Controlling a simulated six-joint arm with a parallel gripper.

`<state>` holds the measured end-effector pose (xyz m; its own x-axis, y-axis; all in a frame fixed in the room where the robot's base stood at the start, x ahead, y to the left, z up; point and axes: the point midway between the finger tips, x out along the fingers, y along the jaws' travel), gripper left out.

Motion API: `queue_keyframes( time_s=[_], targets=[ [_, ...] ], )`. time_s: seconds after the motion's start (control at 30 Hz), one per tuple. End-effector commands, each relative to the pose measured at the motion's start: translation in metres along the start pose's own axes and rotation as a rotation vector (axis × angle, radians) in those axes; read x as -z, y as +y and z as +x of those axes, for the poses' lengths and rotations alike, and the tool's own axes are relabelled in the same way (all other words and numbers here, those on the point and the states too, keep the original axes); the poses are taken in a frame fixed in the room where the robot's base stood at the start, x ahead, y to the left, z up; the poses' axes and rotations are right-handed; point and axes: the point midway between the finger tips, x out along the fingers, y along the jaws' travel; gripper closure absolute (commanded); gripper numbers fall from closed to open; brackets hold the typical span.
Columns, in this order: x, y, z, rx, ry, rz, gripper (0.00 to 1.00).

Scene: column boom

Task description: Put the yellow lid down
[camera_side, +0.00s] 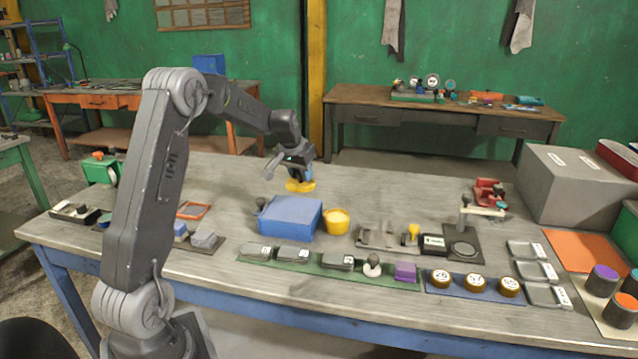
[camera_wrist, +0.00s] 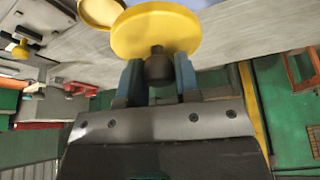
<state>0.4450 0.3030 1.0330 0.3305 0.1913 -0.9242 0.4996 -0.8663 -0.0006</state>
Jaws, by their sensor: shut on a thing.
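The yellow lid (camera_side: 300,187) hangs in the air under my gripper (camera_side: 298,174), beyond the blue box and above the bench. In the wrist view the lid (camera_wrist: 155,33) is a round yellow disc with a dark knob. My gripper (camera_wrist: 160,75) is shut on that knob, one blue finger on each side. A yellow pot (camera_side: 336,224) stands on the bench to the right of the blue box, with a paler top. The pot also shows partly in the wrist view (camera_wrist: 101,12), cut by the frame edge. The lid is apart from the pot.
The blue box (camera_side: 290,218) stands close left of the pot. A green strip (camera_side: 300,264) with several small items runs along the front. A grey clamp-like fixture (camera_side: 385,240) lies right of the pot. Bare bench (camera_side: 400,190) lies behind and right of the lid.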

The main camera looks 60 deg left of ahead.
Motion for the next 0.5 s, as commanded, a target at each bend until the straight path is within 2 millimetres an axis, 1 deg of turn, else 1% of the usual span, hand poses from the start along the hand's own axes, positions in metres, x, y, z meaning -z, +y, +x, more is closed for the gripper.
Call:
queue_keyframes(
  time_s=[0.17,0.3,0.4,0.5],
  targets=[
    [-0.007,-0.026,-0.016,0.002,0.001,-0.006,0.93],
    [-0.026,-0.066,-0.034,0.002,-0.003,-0.01,0.93],
    [-0.04,-0.091,-0.047,0.002,-0.002,-0.009,0.93],
    [-0.052,-0.108,-0.057,0.001,0.001,-0.007,0.93]
  ],
)
